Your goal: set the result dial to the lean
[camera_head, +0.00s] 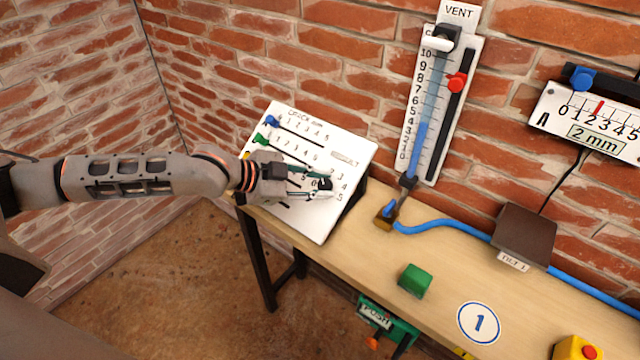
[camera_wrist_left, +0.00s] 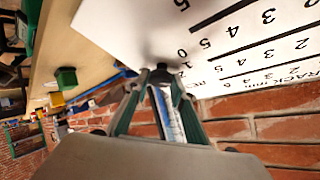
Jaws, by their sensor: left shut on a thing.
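A white board (camera_head: 336,149) stands tilted on the left end of the bench, with rows of numbered sliders and a "RESULT" label. The result dial's dark knob (camera_head: 325,184) is at its lower right, with numbers around it. My left gripper (camera_head: 316,185) is shut on this knob; the fingers cover much of it and its pointing is unclear. In the left wrist view the fingertips (camera_wrist_left: 160,84) close around the dark knob (camera_wrist_left: 160,74) against the board. A brown box (camera_head: 524,234) labelled "TILT 1" sits at the wall. My right gripper is not in view.
A "VENT" water gauge (camera_head: 438,105) with a red slider (camera_head: 457,83) hangs on the brick wall. A wall scale (camera_head: 592,120) reads "2 mm". On the bench (camera_head: 345,245) are a green block (camera_head: 414,280) and a blue hose (camera_head: 445,225). A yellow box with a red button (camera_head: 578,348) stands lower right.

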